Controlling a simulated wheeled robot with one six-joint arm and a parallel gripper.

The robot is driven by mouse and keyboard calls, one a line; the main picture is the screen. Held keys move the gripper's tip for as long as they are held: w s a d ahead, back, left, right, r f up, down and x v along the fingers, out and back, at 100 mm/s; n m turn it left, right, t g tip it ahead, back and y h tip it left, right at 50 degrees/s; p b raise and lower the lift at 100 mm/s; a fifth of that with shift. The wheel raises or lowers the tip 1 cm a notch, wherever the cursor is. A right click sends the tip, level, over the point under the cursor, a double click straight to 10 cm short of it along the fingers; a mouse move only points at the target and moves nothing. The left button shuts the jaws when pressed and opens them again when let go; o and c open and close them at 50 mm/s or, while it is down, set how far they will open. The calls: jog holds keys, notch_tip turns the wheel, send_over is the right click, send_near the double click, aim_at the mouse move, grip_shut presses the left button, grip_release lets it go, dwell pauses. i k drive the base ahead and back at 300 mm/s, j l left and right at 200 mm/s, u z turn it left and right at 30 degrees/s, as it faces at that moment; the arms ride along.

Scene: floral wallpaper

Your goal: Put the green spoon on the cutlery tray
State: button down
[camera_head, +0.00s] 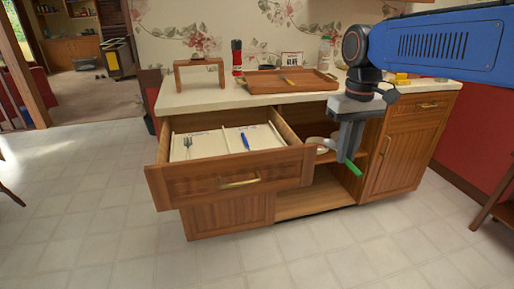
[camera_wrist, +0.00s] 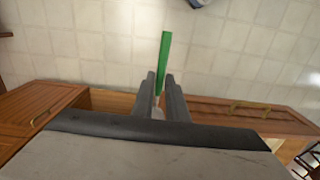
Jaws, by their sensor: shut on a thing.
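My gripper (camera_head: 346,150) is shut on the green spoon (camera_head: 352,167), in front of the cabinet and right of the open drawer. A white, divided insert that looks like the cutlery tray (camera_head: 213,146) lies in the open drawer. A fork (camera_head: 187,144) lies in its left part and a blue-handled utensil (camera_head: 245,140) in its right part.
The drawer front (camera_head: 220,182) juts out over the floor. An open cabinet bay with a white round item (camera_head: 318,144) is behind my gripper. The counter holds a small wooden stand (camera_head: 199,64), a red bottle (camera_head: 237,58) and a wooden tray (camera_head: 262,87). The floor in front is clear.

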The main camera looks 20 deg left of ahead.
aim_at(267, 143)
jog(key=i+j, duration=0.15)
jog(key=j, duration=0.15)
jog(key=i+j, duration=0.1)
jog(key=j, duration=0.25)
jog(key=i+j, duration=0.15)
jog(key=j, duration=0.15)
jog(key=i+j, duration=0.15)
jog(key=j, duration=0.15)
